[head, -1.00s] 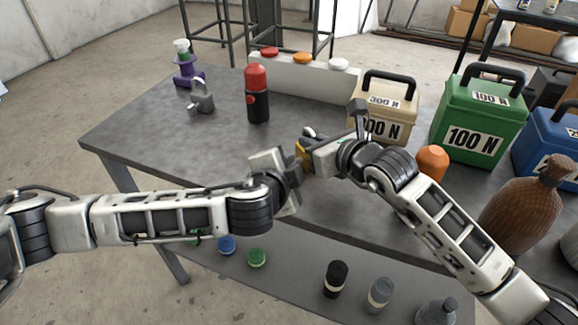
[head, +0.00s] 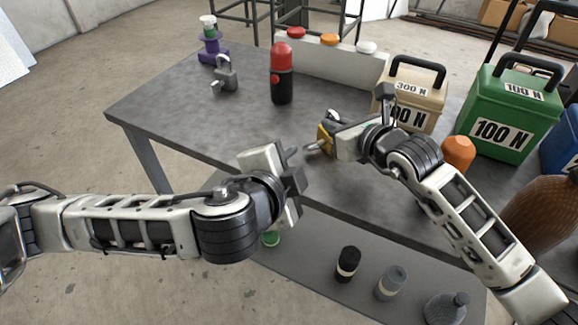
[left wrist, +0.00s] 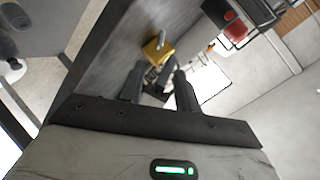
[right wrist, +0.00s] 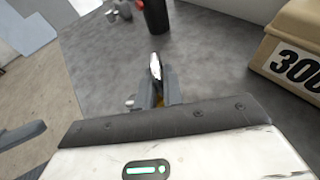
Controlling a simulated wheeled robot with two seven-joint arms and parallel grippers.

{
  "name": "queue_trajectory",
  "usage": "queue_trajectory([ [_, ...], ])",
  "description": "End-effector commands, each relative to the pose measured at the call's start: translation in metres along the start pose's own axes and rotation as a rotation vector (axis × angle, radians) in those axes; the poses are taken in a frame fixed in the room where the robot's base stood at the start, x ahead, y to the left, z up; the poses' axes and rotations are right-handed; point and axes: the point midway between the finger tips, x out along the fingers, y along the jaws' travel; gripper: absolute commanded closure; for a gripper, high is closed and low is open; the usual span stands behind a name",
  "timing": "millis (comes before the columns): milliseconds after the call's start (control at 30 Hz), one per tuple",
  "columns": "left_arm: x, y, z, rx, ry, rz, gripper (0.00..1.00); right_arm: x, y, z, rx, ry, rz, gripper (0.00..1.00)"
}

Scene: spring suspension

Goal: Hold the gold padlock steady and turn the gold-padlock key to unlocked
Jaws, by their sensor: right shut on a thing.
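The gold padlock (head: 325,140) is held in my right gripper (head: 332,138) above the table. Its silver shackle (right wrist: 156,66) stands up between the fingers in the right wrist view, where little of the gold body shows. A small silver piece, probably the key (head: 312,147), sticks out to the left of the body; whether it is turned cannot be told. My left gripper (head: 296,182) is lower and to the left, apart from the padlock. In the left wrist view its fingers (left wrist: 157,80) are spread, with the gold padlock (left wrist: 156,49) beyond them.
A grey padlock (head: 225,78), a red-and-black bottle (head: 282,78) and a purple stand (head: 211,48) are at the back of the table (head: 180,110). A tan 300 N box (head: 412,75) and a green box (head: 505,110) stand right. The table's left part is clear.

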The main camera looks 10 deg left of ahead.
Motion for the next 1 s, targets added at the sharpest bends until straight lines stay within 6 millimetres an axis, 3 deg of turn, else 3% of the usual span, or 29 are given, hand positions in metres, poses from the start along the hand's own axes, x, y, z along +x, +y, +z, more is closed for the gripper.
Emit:
queue_trajectory([
  [133,-0.012,0.000,0.000,-0.001,0.000,0.001,0.67,0.000,0.000,0.000,0.000,0.001,0.001,1.00],
  [400,-0.013,0.000,0.000,0.000,-0.001,0.000,0.67,0.000,0.000,0.000,0.000,0.001,0.001,1.00],
  [433,-0.013,0.000,0.000,0.000,-0.001,0.000,0.70,0.000,0.000,0.000,0.000,0.001,0.001,1.00],
  [533,-0.010,-0.001,0.002,-0.003,-0.012,0.003,0.98,0.000,0.000,0.000,0.000,0.001,0.001,1.00],
  [667,0.010,-0.010,0.015,-0.030,-0.090,0.036,1.00,0.000,0.000,0.000,0.000,0.001,0.001,1.00],
  [767,0.036,-0.023,0.036,-0.092,-0.202,0.103,1.00,0.000,0.000,0.000,0.000,0.001,0.001,1.00],
  [900,0.068,-0.046,0.068,-0.261,-0.358,0.273,1.00,0.000,0.000,0.000,0.000,0.001,0.001,1.00],
  [1000,0.081,-0.060,0.083,-0.422,-0.412,0.431,1.00,0.000,0.000,0.000,0.000,0.001,0.000,1.00],
])
